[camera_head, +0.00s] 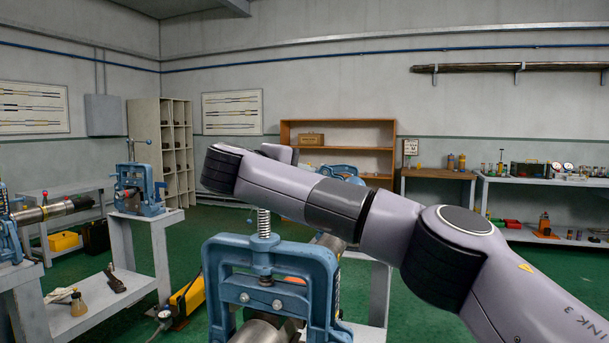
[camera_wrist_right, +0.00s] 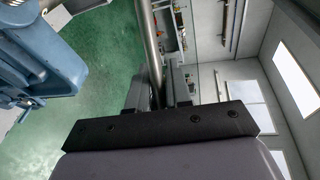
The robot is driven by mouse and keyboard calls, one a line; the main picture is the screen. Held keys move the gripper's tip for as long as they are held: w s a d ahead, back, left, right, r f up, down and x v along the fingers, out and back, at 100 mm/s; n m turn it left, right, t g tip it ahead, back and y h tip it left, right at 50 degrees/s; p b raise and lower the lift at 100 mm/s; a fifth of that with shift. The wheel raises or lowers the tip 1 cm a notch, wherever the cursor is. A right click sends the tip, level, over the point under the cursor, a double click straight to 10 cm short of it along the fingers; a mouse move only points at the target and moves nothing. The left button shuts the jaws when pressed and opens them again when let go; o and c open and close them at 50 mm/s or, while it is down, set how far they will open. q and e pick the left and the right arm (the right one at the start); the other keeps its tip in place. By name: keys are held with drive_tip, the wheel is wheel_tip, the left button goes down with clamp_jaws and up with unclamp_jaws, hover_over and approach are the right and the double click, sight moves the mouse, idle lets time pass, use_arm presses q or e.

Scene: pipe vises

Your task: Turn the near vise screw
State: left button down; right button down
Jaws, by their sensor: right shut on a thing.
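The near vise (camera_head: 328,278) is a blue frame at the bottom centre of the head view. Its threaded vertical screw (camera_head: 264,223) rises from the top. My right arm reaches in from the right over the vise and hides the screw's upper end. In the right wrist view, the blue vise body (camera_wrist_right: 45,60) is at the left. A steel handle bar (camera_wrist_right: 150,45) runs down between the dark fingers of my right gripper (camera_wrist_right: 157,88), which is shut on it. The fingertips are hard to make out. My left gripper is not in view.
A metal pipe (camera_head: 270,332) lies in the near vise. Another blue vise (camera_head: 140,190) stands on a grey stand at the left. A yellow tool (camera_head: 188,300) is on the floor. A wooden shelf (camera_head: 340,133) and workbenches line the back wall. Green floor is open between.

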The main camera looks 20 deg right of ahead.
drive_tip(key=shift+d+r, duration=0.15)
drive_tip(key=shift+r, duration=0.25)
drive_tip(key=c, duration=1.1)
unclamp_jaws()
drive_tip(key=shift+s+f, duration=0.1)
drive_tip(key=shift+b+v, duration=0.95)
drive_tip(key=shift+v, duration=2.7)
drive_tip(key=shift+f, duration=0.1)
